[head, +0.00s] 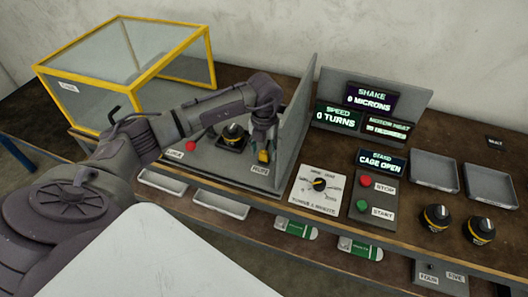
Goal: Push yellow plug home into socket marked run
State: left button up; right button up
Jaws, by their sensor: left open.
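The yellow plug (263,157) is small in the head view, at the lower end of my left gripper, just above the label that seems to read RUN (260,169). My left gripper (263,144) points down over it, open, with its fingers close to the plug. The socket itself is hidden behind the gripper and plug, so I cannot tell how deep the plug sits. My right gripper is out of view.
A grey upright panel (298,122) stands close to the right of my gripper. A black knob unit (232,134) and a red button (191,146) lie to its left. A yellow-framed clear cage (130,70) stands behind left. A dial plate (319,188) and stop/start box (376,195) are right.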

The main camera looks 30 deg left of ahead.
aim_at(264, 152)
pick_arm(q)
notch_tip(264, 152, up, 11)
dwell(0.3)
jog(key=shift+f, duration=0.15)
dwell(0.6)
